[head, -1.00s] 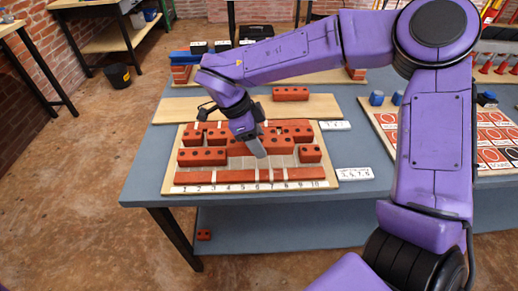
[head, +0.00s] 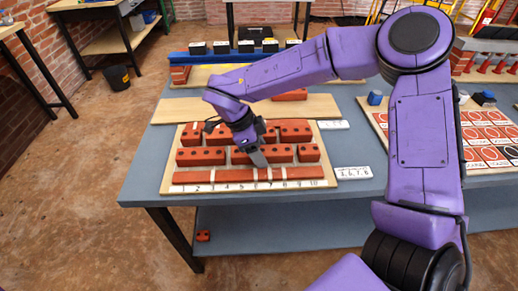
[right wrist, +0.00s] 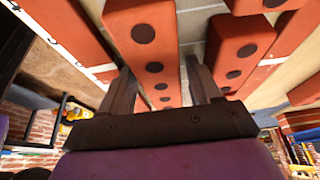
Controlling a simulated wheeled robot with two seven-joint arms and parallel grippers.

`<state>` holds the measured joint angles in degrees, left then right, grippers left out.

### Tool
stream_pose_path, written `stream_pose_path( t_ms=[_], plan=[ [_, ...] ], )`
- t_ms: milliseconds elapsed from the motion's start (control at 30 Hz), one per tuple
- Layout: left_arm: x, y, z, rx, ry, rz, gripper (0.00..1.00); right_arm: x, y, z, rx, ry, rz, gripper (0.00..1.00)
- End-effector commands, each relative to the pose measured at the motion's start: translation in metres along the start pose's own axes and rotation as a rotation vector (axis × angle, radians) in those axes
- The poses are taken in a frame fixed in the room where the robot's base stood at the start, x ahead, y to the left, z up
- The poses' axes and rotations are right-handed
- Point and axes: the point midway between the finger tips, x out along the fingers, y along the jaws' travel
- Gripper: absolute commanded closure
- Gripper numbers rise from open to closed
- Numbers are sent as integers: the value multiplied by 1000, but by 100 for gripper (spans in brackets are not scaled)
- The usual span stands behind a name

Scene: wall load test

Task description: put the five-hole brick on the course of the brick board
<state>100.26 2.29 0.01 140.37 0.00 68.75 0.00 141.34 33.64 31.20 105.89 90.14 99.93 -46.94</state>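The brick board (head: 180,188) is a pale wooden board with rows of red bricks and a number strip along its front. The five-hole brick (head: 280,154) lies in the second course from the front, between a longer brick (head: 201,156) at left and a short brick (head: 308,153) at right. My right gripper (head: 258,158) is down at this brick. In the right wrist view its two fingers (right wrist: 160,75) stand on either side of the brick (right wrist: 148,50), with a narrow gap at the right finger. The far finger is hidden in the head view. My left gripper is out of view.
The front course (head: 240,175) lies close before the brick, and another course (head: 296,132) lies behind it. A loose red brick (head: 291,95) is on the wooden plank behind the board. A number card (head: 353,173) lies at right.

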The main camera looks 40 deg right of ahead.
Motion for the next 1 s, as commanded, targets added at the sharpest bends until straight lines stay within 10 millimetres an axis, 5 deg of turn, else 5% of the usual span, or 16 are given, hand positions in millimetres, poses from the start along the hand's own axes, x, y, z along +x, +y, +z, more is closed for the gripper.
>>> stream_pose_path(
  t_ms=[167, 633, 1000],
  plan=[
    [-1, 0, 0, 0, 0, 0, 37, -7, 0, -1, 0, -1, -2, 37],
    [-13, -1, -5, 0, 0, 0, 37, -112, 0, -1, 1, -1, -2, 37],
    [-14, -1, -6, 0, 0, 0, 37, -123, 0, -1, -1, 0, 0, 37]
  ],
)
